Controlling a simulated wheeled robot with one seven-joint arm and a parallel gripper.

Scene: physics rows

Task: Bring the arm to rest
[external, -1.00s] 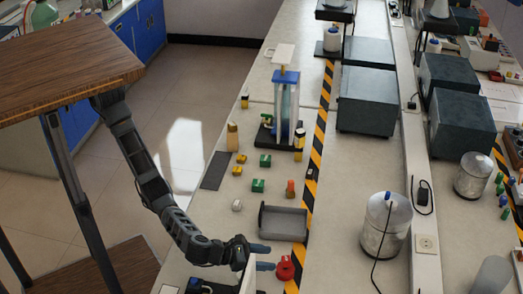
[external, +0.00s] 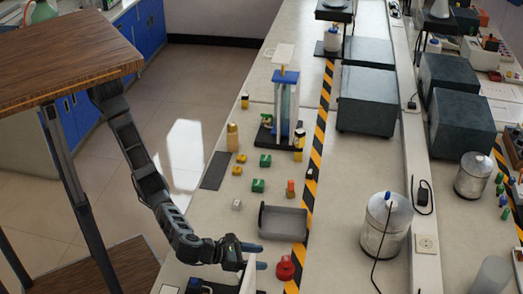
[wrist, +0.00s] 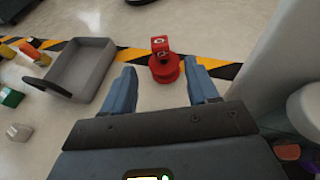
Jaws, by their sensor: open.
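My gripper (external: 258,257) is at the lower middle of the external view, low over the bench and pointing right. In the wrist view its two blue fingers (wrist: 163,88) are spread apart with nothing between them. A red knobbed object (wrist: 164,68) stands beyond the fingertips, in line with the gap and apart from them. It also shows just right of the gripper in the external view (external: 285,268). A white upright panel (external: 249,275) stands close beside the gripper and hides part of it.
A grey open tray (external: 283,223) lies beyond the gripper; it is left in the wrist view (wrist: 80,68). Small green and yellow blocks (external: 258,185) lie farther up the bench. A black-and-yellow stripe (external: 310,190) runs along the bench. A metal canister (external: 384,228) stands to the right.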

